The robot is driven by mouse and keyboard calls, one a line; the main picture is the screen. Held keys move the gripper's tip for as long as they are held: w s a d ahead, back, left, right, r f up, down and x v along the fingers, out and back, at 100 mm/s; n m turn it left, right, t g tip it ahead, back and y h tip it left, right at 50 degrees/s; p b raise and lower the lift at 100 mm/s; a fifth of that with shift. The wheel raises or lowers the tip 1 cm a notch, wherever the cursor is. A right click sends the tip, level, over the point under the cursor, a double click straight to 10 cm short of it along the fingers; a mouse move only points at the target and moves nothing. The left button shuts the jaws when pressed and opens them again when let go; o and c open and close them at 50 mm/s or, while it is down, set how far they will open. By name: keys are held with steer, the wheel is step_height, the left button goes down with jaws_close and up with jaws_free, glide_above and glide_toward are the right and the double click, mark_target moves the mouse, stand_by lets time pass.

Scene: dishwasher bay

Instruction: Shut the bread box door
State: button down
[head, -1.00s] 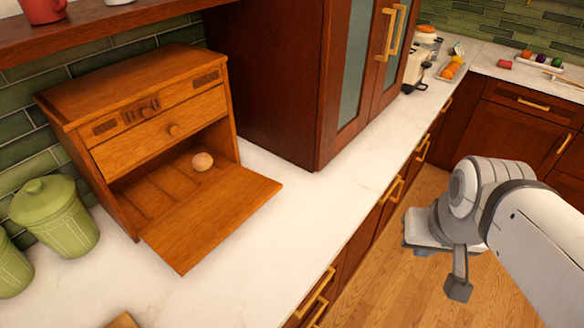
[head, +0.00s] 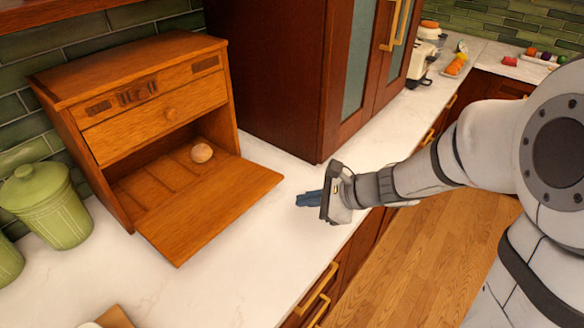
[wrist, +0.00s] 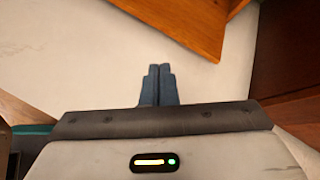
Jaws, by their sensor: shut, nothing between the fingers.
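The wooden bread box (head: 130,125) stands on the white counter against the green tile wall. Its door (head: 212,207) is folded down, open, and lies out over the counter.
A tall dark cabinet (head: 270,75) stands behind and right of the bread box. A green canister (head: 48,205) is at its left. A wooden board (head: 115,317) shows at the lower edge. The counter (head: 215,285) in front of the door is mostly clear.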

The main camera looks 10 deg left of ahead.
mark_target(277, 202)
steer(key=w+f+m+t, duration=0.1)
steer(key=w+f+m, duration=0.1)
steer(key=w+a+f+m+t, duration=0.1)
steer(key=w+f+m, duration=0.1)
steer(key=m, duration=0.1)
steer(key=w+a+f+m+t+b, duration=0.1)
steer(key=w+f+m, duration=0.1)
steer(key=shift+w+a+f+m, duration=0.1)
steer(key=shift+w+f+m, duration=0.1)
steer(key=shift+w+m, duration=0.1)
steer(key=p+x, duration=0.1)
steer(key=x, duration=0.8)
steer(key=shift+w+a, duration=0.15)
steer(key=shift+a, duration=0.2)
